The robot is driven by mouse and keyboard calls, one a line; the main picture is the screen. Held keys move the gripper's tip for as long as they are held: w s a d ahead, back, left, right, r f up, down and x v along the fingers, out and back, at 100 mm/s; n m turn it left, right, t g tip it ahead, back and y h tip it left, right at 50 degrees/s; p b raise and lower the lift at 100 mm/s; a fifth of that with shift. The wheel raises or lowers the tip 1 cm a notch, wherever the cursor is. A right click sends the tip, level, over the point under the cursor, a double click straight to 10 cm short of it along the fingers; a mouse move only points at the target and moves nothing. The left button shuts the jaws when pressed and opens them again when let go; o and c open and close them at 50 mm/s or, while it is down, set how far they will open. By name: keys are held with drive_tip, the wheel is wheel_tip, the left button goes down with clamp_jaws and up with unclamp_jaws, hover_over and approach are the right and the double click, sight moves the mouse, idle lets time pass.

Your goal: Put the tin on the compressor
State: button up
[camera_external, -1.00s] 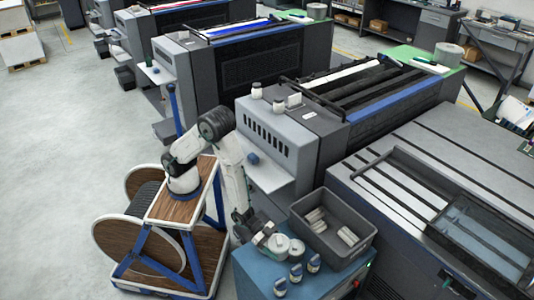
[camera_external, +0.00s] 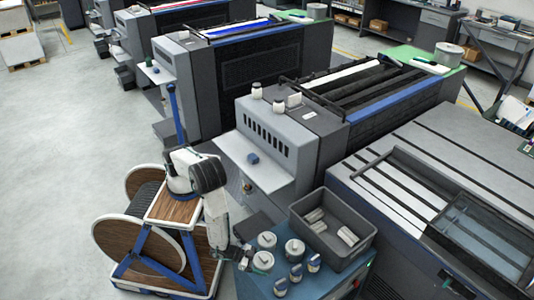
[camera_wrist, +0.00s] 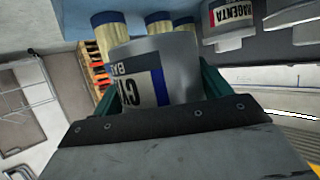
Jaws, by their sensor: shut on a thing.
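My gripper (camera_external: 248,258) is shut on a grey tin (camera_external: 262,261) at the left front edge of a blue box-like unit (camera_external: 310,285). In the wrist view the tin (camera_wrist: 178,65) sits between the green fingers, with a white and blue label whose visible letters start "CY". I cannot tell whether it touches the unit's top. A second tin (camera_external: 267,240) and a third tin (camera_external: 295,249) stand on the unit. One labelled MAGENTA (camera_wrist: 230,17) shows in the wrist view. I cannot tell for sure which thing is the compressor.
Several small bottles (camera_external: 296,272) with blue parts stand close to the right of the held tin. A grey bin (camera_external: 345,222) with pale cylinders takes the unit's back right. A grey printing machine (camera_external: 262,140) stands behind. Open floor (camera_external: 60,130) lies at left.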

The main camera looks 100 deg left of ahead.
drive_tip(key=shift+f, duration=3.15)
drive_tip(key=shift+f, duration=0.15)
drive_tip(key=o, duration=1.3)
